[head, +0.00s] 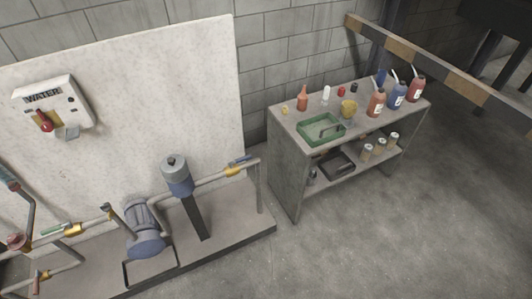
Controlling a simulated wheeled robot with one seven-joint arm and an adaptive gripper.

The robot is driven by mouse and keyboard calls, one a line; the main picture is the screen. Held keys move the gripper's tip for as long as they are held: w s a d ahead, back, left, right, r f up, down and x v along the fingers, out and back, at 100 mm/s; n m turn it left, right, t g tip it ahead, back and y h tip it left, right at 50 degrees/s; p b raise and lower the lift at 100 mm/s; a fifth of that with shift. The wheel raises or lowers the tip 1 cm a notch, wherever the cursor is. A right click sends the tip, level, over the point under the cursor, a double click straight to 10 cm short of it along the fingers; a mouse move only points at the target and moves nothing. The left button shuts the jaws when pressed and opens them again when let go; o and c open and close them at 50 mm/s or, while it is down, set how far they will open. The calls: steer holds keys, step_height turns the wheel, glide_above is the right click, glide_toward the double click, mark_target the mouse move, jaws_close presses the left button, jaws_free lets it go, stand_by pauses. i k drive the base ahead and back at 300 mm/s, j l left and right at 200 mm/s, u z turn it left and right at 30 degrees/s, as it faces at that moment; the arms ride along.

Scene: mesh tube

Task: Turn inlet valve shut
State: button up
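A pump rig stands on a low plinth against a pale panel. Its blue-grey motor pump (144,230) and upright blue cylinder (177,175) are joined by pale pipes. On the left pipe is a yellow brass fitting (73,230) with a green lever (52,229) lying roughly along the pipe. On the right pipe is another yellow fitting (233,171) with a blue lever (240,160), also roughly along the pipe. I cannot tell which valve is the inlet. My gripper is not in view.
A white WATER box (52,108) with a red switch hangs on the panel. A grey workbench (292,175) right of the rig holds a green tray (321,128), bottles and cans. A striped barrier (430,58) runs behind it. The floor in front is clear.

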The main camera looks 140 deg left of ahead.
mark_target(248, 156)
steer(key=k+j+u, duration=0.1)
steer(key=u, duration=2.25)
steer(key=j+u, duration=0.75)
steer(key=u, duration=0.2)
steer(key=i+j+u, duration=0.2)
steer(key=u, duration=0.3)
steer(key=i+j+u, duration=0.1)
steer(key=i+j, duration=0.15)
steer(key=j, duration=0.15)
steer(key=i+j, duration=0.25)
steer(key=j, duration=0.15)
steer(key=i+l+u, duration=0.35)
steer(key=l, duration=0.1)
